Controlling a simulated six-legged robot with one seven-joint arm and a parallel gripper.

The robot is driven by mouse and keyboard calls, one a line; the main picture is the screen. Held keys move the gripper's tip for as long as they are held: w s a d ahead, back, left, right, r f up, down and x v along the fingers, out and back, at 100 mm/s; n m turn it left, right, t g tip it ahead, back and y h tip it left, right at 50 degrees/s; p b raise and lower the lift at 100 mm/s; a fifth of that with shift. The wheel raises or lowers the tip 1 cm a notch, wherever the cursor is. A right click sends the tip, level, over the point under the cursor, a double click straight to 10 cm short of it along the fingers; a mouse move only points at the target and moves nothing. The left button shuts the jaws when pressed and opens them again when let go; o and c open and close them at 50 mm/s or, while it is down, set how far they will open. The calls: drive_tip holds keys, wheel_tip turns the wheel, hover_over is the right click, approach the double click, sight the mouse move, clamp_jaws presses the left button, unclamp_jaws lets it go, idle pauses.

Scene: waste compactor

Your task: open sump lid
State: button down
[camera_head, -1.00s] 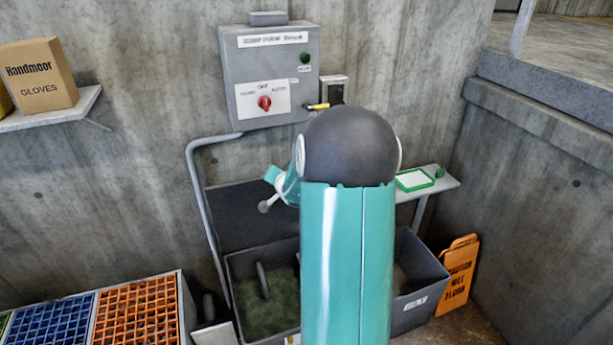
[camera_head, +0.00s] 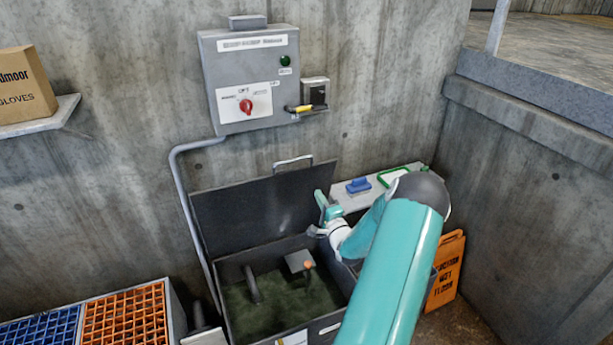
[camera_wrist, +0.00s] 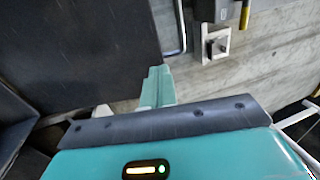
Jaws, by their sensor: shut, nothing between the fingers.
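The sump lid (camera_head: 250,208) is a dark grey panel standing up at the back of the sump, leaning near the concrete wall. Its metal handle (camera_head: 293,160) is at the top edge. The sump (camera_head: 325,325) below is uncovered, with murky green water, a pipe and a small grey float-like part inside. My gripper (camera_head: 322,203) is shut and empty, at the lid's right edge in the head view; I cannot tell whether it touches. In the wrist view the gripper (camera_wrist: 157,86) points forward, with the lid (camera_wrist: 80,45) filling the left side.
A control box (camera_head: 248,80) with a red knob hangs above the lid. A conduit (camera_head: 180,190) runs down at left. A shelf (camera_head: 345,200) with a blue item (camera_head: 358,185) is at right. A wet-floor sign (camera_head: 445,270) stands by the right wall. Crates (camera_head: 125,315) sit lower left.

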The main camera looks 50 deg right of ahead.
sight(303, 168)
drive_tip(key=x, duration=1.1)
drive_tip(key=shift+a, duration=0.1)
drive_tip(key=shift+w, duration=0.1)
drive_tip(key=w+d+r+g+y, duration=0.1)
drive_tip(key=w+d+r+g, duration=0.1)
drive_tip(key=w+d, duration=0.4)
drive_tip(key=w, duration=0.3)
drive_tip(key=shift+w+g+y, duration=0.35)
drive_tip(key=shift+g+y, duration=0.05)
drive_tip(key=shift+a, duration=0.15)
